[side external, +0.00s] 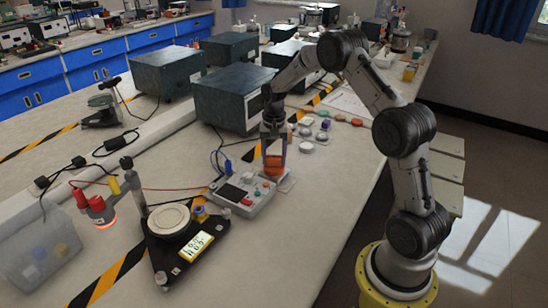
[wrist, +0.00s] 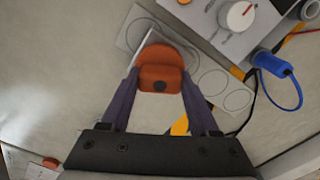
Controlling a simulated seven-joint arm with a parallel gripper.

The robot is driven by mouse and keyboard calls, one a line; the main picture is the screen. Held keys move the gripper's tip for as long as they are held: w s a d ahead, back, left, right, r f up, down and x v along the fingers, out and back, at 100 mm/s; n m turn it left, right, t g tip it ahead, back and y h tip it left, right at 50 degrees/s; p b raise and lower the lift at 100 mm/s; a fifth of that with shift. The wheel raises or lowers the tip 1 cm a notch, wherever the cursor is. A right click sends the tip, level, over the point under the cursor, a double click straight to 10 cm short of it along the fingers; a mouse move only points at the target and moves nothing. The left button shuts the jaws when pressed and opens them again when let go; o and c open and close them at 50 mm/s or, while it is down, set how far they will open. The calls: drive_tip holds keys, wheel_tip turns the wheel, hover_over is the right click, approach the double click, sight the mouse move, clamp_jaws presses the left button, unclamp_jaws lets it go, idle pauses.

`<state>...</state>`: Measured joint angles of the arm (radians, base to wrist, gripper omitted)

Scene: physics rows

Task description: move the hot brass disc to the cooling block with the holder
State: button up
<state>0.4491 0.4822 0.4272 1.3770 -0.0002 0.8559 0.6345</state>
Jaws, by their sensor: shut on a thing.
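My gripper (side external: 273,148) points down beside the grey control box in the side view. In the wrist view its two purple fingers (wrist: 160,82) are shut on an orange-brown piece with a dark round spot, which looks like the holder (wrist: 160,58). The holder also shows in the side view (side external: 273,164), low over a pale plate (side external: 287,184); whether it touches is unclear. A pale round disc (side external: 170,219) lies on a black triangular stand. A red glow (side external: 105,224) shows under a clamped part to its left. I cannot tell which thing is the brass disc or the cooling block.
The grey control box (side external: 245,200) has a blue plug (wrist: 268,62) and cables beside my gripper. Dark instrument boxes (side external: 232,97) stand behind. Small round pieces (side external: 307,146) lie to the right. A clear bin (side external: 40,250) is at far left. The front right bench is clear.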

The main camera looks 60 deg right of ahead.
drive_tip(key=shift+r, duration=3.45)
